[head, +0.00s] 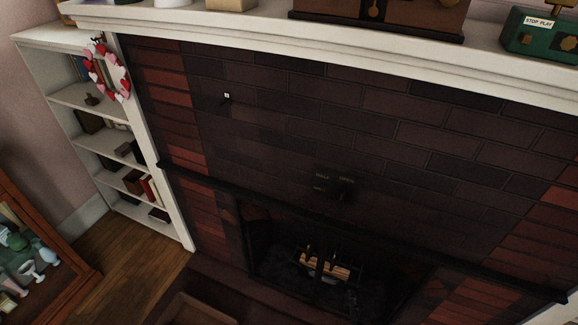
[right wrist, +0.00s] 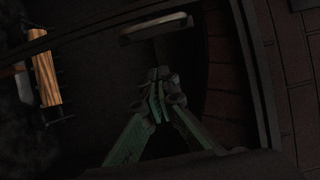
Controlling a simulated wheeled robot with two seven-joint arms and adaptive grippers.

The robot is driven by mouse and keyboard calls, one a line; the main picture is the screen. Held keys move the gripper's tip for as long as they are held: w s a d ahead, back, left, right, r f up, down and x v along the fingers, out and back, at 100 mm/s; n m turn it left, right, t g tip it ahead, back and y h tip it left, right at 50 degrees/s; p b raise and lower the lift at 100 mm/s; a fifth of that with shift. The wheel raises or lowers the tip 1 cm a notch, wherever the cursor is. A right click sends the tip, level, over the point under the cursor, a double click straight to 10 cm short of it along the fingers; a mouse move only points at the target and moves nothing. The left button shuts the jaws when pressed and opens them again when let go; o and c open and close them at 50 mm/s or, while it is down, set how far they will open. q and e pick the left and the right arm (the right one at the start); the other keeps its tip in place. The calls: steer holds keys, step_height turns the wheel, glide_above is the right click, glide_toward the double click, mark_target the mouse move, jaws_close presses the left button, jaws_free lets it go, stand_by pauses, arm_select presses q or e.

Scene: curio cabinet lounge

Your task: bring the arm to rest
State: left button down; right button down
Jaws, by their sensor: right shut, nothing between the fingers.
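My right gripper (right wrist: 158,92) shows in the right wrist view. Its greenish fingers come together at the tips, shut with nothing between them. The dark fireplace opening lies beyond it, with a wooden log (right wrist: 46,66) to the left and a pale bar (right wrist: 156,28) above the fingertips in the picture. I cannot make out the right gripper clearly in the head view. My left gripper is in neither view.
A white mantel (head: 330,50) carries a wooden box (head: 385,14) and a green device (head: 545,36). Below is the brick fireplace with logs (head: 325,266). A white bookshelf (head: 150,165) with a heart wreath (head: 108,70) stands left, and a wooden display case (head: 62,278) lower left.

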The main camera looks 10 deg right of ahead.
steer(key=s+a+f+n+g+y, duration=0.2)
steer(key=s+f+n+g, duration=0.35)
steer(key=f, duration=0.75)
steer(key=s+a+f+n+g+y, duration=0.1)
steer(key=s+f+n+g+y, duration=0.1)
steer(key=s+f+n, duration=0.7)
steer(key=s+d+f+n+g, duration=0.1)
steer(key=s+f, duration=0.4)
steer(key=s, duration=0.5)
steer(key=s+d+f+n+g, duration=0.1)
steer(key=s+f+n+g, duration=0.2)
steer(key=s, duration=0.7)
steer(key=s+d+f+n+g, duration=0.1)
steer(key=s+f+n+g, duration=0.2)
steer(key=s+f+g, duration=0.2)
steer(key=s+f, duration=0.3)
steer(key=s, duration=0.2)
steer(key=shift+f+h, duration=0.35)
steer(key=shift+h, duration=0.05)
steer(key=shift+g, duration=0.25)
